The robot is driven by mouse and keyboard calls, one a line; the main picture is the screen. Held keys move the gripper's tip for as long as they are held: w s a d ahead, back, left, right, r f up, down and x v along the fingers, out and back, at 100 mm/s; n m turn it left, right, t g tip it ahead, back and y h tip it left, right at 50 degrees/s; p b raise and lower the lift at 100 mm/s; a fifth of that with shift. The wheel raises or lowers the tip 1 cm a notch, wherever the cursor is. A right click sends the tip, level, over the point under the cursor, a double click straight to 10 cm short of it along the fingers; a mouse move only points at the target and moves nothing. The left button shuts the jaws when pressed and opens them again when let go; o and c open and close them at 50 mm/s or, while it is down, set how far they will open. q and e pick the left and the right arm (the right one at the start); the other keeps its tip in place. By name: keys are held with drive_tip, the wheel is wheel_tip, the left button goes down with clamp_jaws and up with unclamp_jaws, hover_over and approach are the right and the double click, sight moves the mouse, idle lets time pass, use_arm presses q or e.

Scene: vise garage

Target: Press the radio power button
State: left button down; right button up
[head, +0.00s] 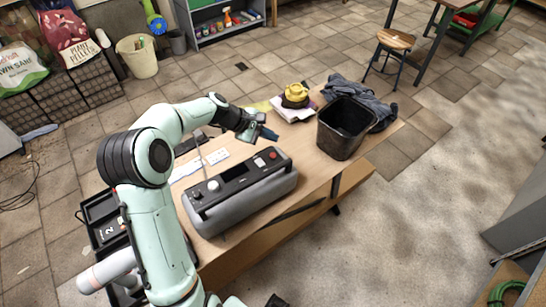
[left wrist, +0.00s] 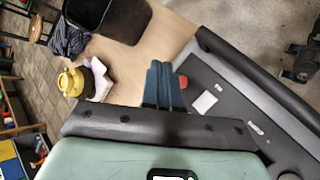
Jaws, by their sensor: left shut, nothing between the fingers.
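The radio (head: 245,194) is a long grey box with a dark top panel, lying on the wooden workbench. My left gripper (head: 268,134) is shut and empty, above the bench near the radio's far end. In the left wrist view, its blue fingertips (left wrist: 164,68) appear beside a red button (left wrist: 183,82) on the radio (left wrist: 225,88), partly covering it. I cannot tell whether they touch. A dark part at the bottom edge may be my right gripper (head: 276,301).
The workbench (head: 312,165) also holds a black bin (head: 345,128), a dark cloth (head: 362,98), a yellow object (head: 295,93) on papers, and a white power strip (head: 188,168) behind the radio. Bare bench lies between radio and bin.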

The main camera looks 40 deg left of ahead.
use_arm(q)
drive_tip(key=b, duration=0.3)
hover_over(270, 156)
wheel_tip(270, 156, down, 4)
drive_tip(key=shift+f, duration=0.95)
use_arm(e)
drive_tip(key=shift+s+f, duration=0.3)
drive_tip(key=shift+f, duration=0.4)
drive_tip(key=shift+s+f, duration=0.25)
drive_tip(key=shift+f, duration=0.5)
drive_tip(key=shift+s+f, duration=0.3)
drive_tip(key=shift+f, duration=0.4)
use_arm(q)
drive_tip(key=shift+f+b, duration=0.4)
use_arm(e)
drive_tip(key=shift+s+f, duration=0.1)
drive_tip(key=shift+f, duration=0.15)
use_arm(q)
drive_tip(key=shift+f+b, duration=0.3)
drive_tip(key=shift+f, duration=0.15)
use_arm(e)
drive_tip(key=shift+s+f, duration=0.1)
drive_tip(key=shift+f, duration=0.15)
use_arm(q)
drive_tip(key=shift+r+p, duration=0.7)
drive_tip(key=shift+r, duration=0.2)
use_arm(e)
drive_tip(key=shift+w+r, duration=0.25)
drive_tip(key=shift+r, duration=0.45)
